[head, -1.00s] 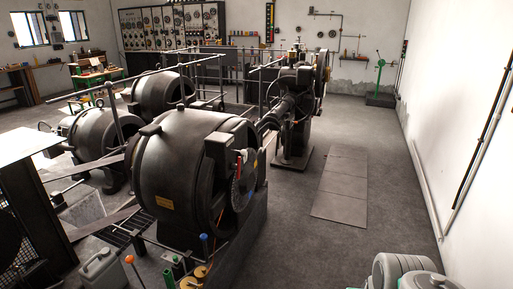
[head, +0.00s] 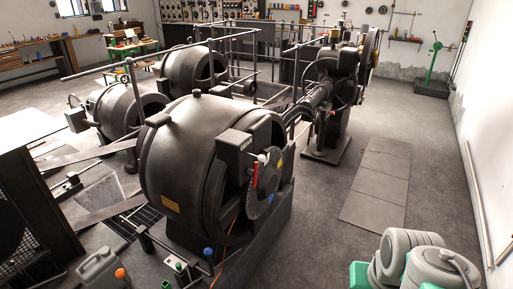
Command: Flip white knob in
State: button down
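A small white knob (head: 263,157) shows on the right end of the large dark dynamo (head: 188,165) in the head view. It sits close to a red handle (head: 255,174) and a dark toothed disc (head: 266,190). It is too small to tell exactly how it is turned. My gripper is not in view, and nothing is seen touching the knob.
A grey jerrycan (head: 103,268) stands at the lower left near short posts with a blue knob (head: 208,252) and an orange knob (head: 120,273). Open floor (head: 320,215) lies right of the dynamo, with flat floor plates (head: 377,185) beyond.

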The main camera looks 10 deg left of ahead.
aim_at(261, 158)
jog(key=u, duration=0.8)
jog(key=i, duration=0.9)
jog(key=u, duration=0.95)
